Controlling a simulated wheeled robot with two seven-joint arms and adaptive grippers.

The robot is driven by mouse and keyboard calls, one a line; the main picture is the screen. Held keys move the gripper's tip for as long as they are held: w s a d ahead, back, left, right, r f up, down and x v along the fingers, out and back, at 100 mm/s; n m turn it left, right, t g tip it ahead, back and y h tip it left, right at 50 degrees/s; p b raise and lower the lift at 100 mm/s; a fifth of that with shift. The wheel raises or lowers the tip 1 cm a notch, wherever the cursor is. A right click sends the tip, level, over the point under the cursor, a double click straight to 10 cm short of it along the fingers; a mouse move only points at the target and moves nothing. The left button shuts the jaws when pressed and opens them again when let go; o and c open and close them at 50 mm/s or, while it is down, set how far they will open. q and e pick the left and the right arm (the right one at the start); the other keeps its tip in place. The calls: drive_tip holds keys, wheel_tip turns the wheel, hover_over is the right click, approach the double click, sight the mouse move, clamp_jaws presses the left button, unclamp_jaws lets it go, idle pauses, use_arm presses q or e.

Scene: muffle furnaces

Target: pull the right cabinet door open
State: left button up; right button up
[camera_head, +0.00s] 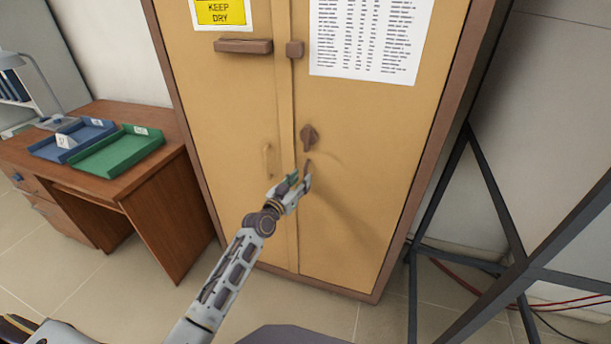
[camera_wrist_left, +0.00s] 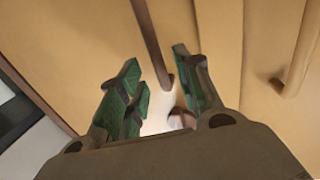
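The tan two-door cabinet stands in front of me. Its right door (camera_head: 352,190) looks flush with the left door (camera_head: 225,115). The right door's brown bar handle (camera_head: 307,167) is partly hidden by my left gripper (camera_head: 296,184). In the left wrist view the bar handle (camera_wrist_left: 152,42) runs down toward the gap between the green-padded fingers of my left gripper (camera_wrist_left: 160,92). The fingers are apart, with visible space on both sides of the bar. My right gripper is not in view.
The left door's handle (camera_head: 267,161) is close to my gripper's left. A wooden desk (camera_head: 160,180) with a blue tray (camera_head: 75,141) and green tray (camera_head: 117,152) stands at left. A dark metal frame (camera_head: 480,200) stands at right. Floor (camera_head: 320,316) shows before the cabinet.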

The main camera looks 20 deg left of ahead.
sight(305, 174)
use_arm(q)
drive_tip(key=shift+x, duration=1.95)
clamp_jaws()
drive_tip(key=shift+s, duration=0.15)
